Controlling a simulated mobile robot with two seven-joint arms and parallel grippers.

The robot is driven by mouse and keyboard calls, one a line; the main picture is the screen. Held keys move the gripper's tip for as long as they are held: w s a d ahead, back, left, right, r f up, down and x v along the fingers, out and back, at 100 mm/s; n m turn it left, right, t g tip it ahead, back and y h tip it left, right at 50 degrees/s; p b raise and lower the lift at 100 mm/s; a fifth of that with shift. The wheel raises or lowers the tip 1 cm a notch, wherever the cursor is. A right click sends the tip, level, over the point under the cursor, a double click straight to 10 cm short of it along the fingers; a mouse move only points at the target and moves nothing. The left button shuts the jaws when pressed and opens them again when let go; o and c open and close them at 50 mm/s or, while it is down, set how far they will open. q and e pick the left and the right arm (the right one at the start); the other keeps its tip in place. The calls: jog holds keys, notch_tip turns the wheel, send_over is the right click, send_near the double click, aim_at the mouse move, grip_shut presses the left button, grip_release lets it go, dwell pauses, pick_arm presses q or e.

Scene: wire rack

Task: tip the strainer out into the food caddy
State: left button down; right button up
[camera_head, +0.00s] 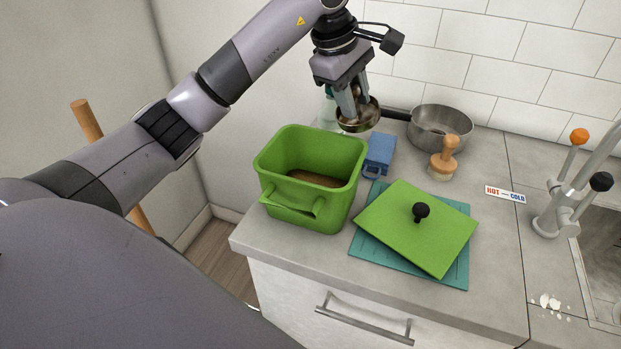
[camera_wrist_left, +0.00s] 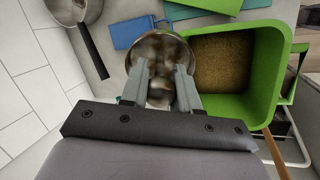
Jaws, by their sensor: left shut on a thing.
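The strainer (camera_head: 359,115) is a small round metal bowl, held in the air by my left gripper (camera_head: 352,105). The wrist view shows the strainer (camera_wrist_left: 160,48) between the two fingers, with a mottled brown and grey inside; I cannot tell how much it holds. The fingers hide part of it. The food caddy (camera_head: 311,213) is an open green bin on the counter, with brown matter at its bottom. The strainer is just beyond the caddy's back right corner in the head view. In the wrist view it is beside the caddy's rim (camera_wrist_left: 279,60). My right gripper is not in view.
The green lid (camera_head: 416,230) with a black knob lies on a teal mat (camera_head: 456,276). A blue item (camera_head: 379,152), a brush (camera_head: 444,158) and a steel pan (camera_head: 440,127) stand behind. The sink and tap (camera_head: 561,205) are right. The counter's front edge is near the caddy.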

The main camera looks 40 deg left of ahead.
pick_arm(q)
jog(key=shift+w+d+r+g+y, duration=0.1)
jog(key=shift+r+g+y, duration=0.4)
jog(key=shift+r+g, duration=0.7)
jog(key=shift+r+g+y, duration=0.4)
jog(key=shift+r+g, duration=0.3)
jog(key=shift+r, duration=0.65)
